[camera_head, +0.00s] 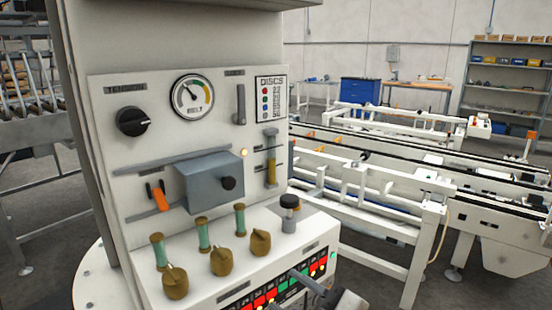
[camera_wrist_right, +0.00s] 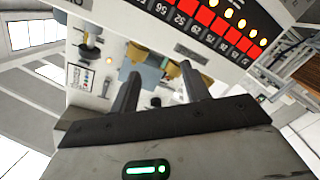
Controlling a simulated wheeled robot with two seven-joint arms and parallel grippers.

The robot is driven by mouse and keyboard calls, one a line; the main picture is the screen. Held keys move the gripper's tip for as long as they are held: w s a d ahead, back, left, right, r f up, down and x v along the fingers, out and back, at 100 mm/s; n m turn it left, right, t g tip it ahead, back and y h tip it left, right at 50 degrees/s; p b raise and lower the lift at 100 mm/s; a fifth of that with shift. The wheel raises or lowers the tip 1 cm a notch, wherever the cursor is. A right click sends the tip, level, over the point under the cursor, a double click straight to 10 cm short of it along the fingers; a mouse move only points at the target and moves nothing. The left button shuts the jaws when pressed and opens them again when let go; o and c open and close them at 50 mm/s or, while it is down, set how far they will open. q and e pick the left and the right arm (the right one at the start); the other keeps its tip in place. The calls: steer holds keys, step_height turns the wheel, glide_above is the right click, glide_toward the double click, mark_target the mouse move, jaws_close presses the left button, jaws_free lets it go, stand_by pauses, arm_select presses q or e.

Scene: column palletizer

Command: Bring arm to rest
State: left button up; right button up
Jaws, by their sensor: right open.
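My right gripper (camera_head: 312,286) shows at the bottom edge of the head view, close to the lower front of a white control panel (camera_head: 205,115). In the right wrist view my right gripper (camera_wrist_right: 160,80) has its two dark fingers apart, with no object held between them. The panel's knobs and a row of red number tiles (camera_wrist_right: 205,15) lie beyond the fingers. I cannot tell whether the fingers touch the panel. My left gripper is not in view.
The panel carries a black knob (camera_head: 133,121), a dial gauge (camera_head: 193,97), an orange-handled lever (camera_head: 158,197), a grey box (camera_head: 209,179) and several brass knobs (camera_head: 221,262). White conveyor frames (camera_head: 400,195) stand to the right. Shelves (camera_head: 505,75) stand at the back right.

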steer(key=s+d+f+m+g+h, duration=0.1)
steer(key=s+d+f+m+h, duration=0.2)
steer(key=f, duration=0.4)
steer(key=s+d+f+m+h, duration=0.2)
steer(key=s+d+f+m, duration=0.2)
steer(key=s+f+m, duration=0.2)
steer(key=s+d+f+m+g+h, duration=0.1)
steer(key=s+d+f+m+h, duration=0.2)
steer(key=f, duration=0.6)
steer(key=s+d+m, duration=0.1)
steer(key=s, duration=0.1)
steer(key=shift+s+d+m+g+h, duration=0.15)
steer(key=shift+s+m+g+h, duration=0.15)
steer(key=shift+s+m, duration=0.1)
